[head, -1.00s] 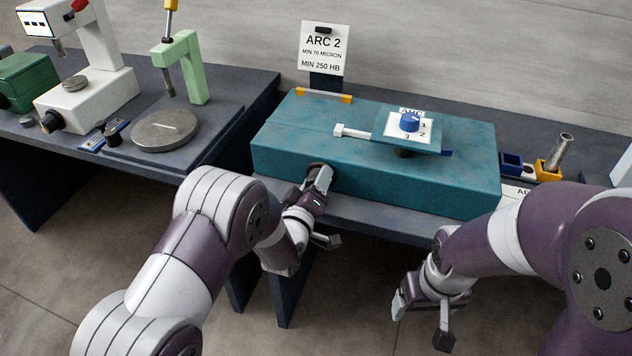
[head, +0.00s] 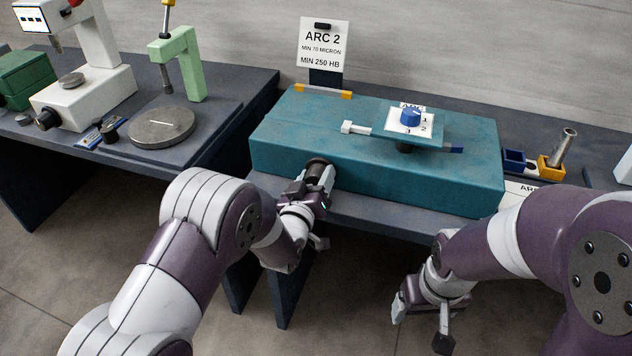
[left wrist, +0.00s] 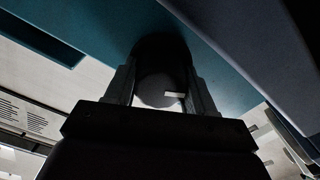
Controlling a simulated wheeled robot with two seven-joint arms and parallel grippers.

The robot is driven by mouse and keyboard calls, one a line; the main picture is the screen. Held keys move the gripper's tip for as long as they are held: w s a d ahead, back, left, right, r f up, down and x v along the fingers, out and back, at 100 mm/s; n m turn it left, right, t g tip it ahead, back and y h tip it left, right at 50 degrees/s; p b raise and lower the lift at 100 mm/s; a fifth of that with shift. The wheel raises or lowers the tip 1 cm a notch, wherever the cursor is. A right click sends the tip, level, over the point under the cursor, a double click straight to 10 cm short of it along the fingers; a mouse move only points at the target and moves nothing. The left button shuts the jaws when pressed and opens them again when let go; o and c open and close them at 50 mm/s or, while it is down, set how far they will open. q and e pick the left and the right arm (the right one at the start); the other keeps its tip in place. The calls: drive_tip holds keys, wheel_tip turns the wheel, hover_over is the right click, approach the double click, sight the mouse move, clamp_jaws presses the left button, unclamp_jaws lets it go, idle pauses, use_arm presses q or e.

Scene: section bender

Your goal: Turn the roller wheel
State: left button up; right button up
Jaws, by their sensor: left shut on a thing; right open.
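The roller wheel (head: 318,162) is a dark round knob on the front face of the teal section bender (head: 280,135). My left gripper (head: 316,178) is shut on it, with a finger on either side. In the left wrist view the wheel (left wrist: 160,86) shows dark with a pale end face between the two fingers, under the teal body. A blue dial knob (head: 411,117) sits on a raised plate on top of the bender. My right gripper (head: 422,312) is open and empty, low in front of the table.
A sign reading ARC 2 (head: 323,48) stands behind the bender. Blue (head: 513,160) and yellow (head: 551,168) holders stand to its right, the yellow one with a metal cylinder. The left table holds a green stand (head: 182,62), a round plate (head: 162,127) and a white tester (head: 90,92).

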use_arm(q)
drive_tip(key=m+b, duration=0.1)
drive_tip(key=m, duration=0.2)
drive_tip(key=shift+m, duration=0.3)
drive_tip(key=m+b, duration=0.2)
drive_tip(key=m, duration=0.1)
drive_tip(key=shift+d+m, duration=0.1)
drive_tip(key=shift+m, duration=0.2)
drive_tip(key=m+b, duration=0.1)
drive_tip(key=m, duration=0.2)
drive_tip(key=shift+m, duration=0.3)
drive_tip(key=shift+m+b, duration=0.5)
drive_tip(key=shift+m, duration=1)
drive_tip(key=shift+d+m, duration=0.1)
drive_tip(key=shift+m, duration=0.2)
drive_tip(key=o, duration=1)
drive_tip(key=shift+s, duration=0.1)
